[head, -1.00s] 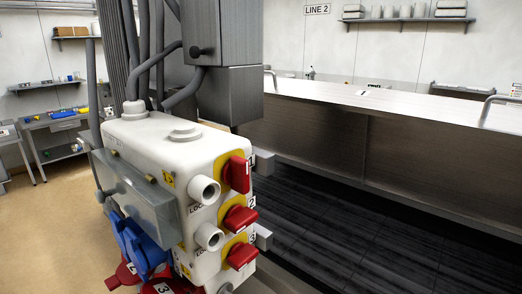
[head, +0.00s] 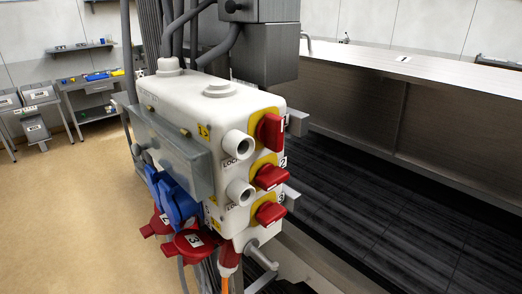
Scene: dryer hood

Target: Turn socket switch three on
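A white socket box (head: 215,110) stands left of the middle in the head view. Its right face carries three red rotary switches on yellow plates, one above the other. The top switch, one (head: 271,132), has its handle upright. Switch two (head: 271,177) has its handle lying roughly sideways. The lowest, switch three (head: 269,213), also has its handle roughly sideways, slightly tilted. The label beside switch three is partly hidden by the handle. Neither of my grippers shows in the head view.
Blue socket covers (head: 175,200) and red socket covers (head: 195,244) hang at the box's lower left. An orange cable (head: 225,284) runs down below. Grey pipes rise above. A long metal hood (head: 400,100) stands behind at right. The floor (head: 80,220) at left is clear.

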